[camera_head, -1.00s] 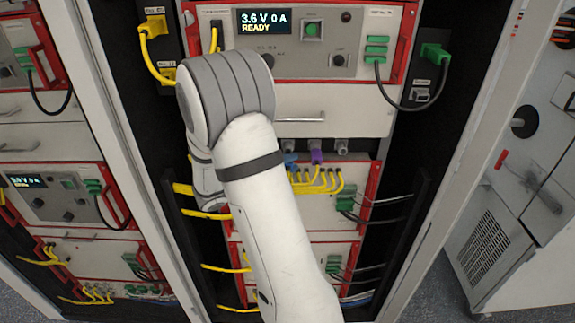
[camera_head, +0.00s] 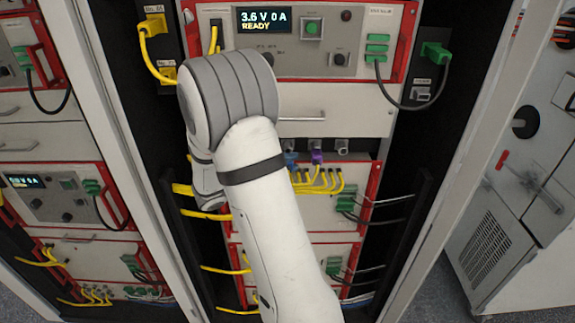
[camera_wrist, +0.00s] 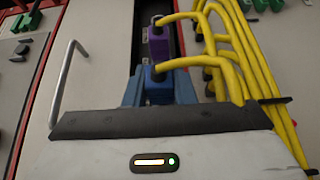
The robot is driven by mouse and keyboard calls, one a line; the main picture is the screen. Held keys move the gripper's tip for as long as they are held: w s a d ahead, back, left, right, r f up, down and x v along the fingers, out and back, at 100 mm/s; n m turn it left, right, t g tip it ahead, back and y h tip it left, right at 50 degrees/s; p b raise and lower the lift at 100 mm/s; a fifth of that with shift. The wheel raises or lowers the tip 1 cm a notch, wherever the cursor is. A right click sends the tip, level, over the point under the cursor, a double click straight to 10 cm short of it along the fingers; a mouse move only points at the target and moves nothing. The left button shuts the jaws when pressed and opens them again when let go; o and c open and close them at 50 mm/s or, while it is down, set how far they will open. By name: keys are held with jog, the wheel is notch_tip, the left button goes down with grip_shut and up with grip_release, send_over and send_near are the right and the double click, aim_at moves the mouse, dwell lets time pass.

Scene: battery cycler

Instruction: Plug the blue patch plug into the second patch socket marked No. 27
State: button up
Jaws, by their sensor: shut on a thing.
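The blue patch plug (camera_wrist: 156,82), with a yellow cable from its end, sits between the steel-blue fingers of my gripper (camera_wrist: 158,90) in the wrist view. My gripper is shut on it. A purple plug (camera_wrist: 158,42) with its own yellow cable is just beyond it, in the same dark strip. In the head view the purple plug (camera_head: 316,156) hangs below a row of grey sockets (camera_head: 341,146). A blue part shows left of it beside my arm; my gripper is mostly hidden there. No number 27 is readable, and how deep the blue plug sits cannot be told.
Several yellow cables (camera_wrist: 240,50) run close along the right of my gripper. A metal drawer handle (camera_wrist: 67,85) stands out on the left. The cycler unit (camera_head: 300,68) above reads 3.6 V 0 A READY. A dark cable guide (camera_head: 412,215) stands at right.

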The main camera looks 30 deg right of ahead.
jog(key=shift+w+d+b, duration=0.3)
jog(key=shift+w+d, duration=0.3)
jog(key=shift+w, duration=0.3)
dwell(0.6)
jog(key=o, duration=0.8)
jog(key=shift+o, duration=0.2)
jog(key=shift+a, duration=0.1)
jog(key=a+b, duration=0.2)
jog(key=a, duration=0.6)
jog(key=s+a+f+g+y, duration=0.1)
jog(key=s+a+y, duration=0.1)
jog(key=s+y, duration=0.4)
jog(key=s+a+f+g+y, duration=0.15)
jog(key=s+y, duration=0.25)
jog(key=s, duration=0.4)
jog(key=s+a+r+t+y, duration=0.2)
jog(key=s+a+t+y, duration=0.2)
jog(key=a, duration=0.7)
jog(key=t+y, duration=0.2)
jog(key=y, duration=0.2)
jog(key=shift+a+n, duration=0.25)
jog(key=shift+n, duration=0.15)
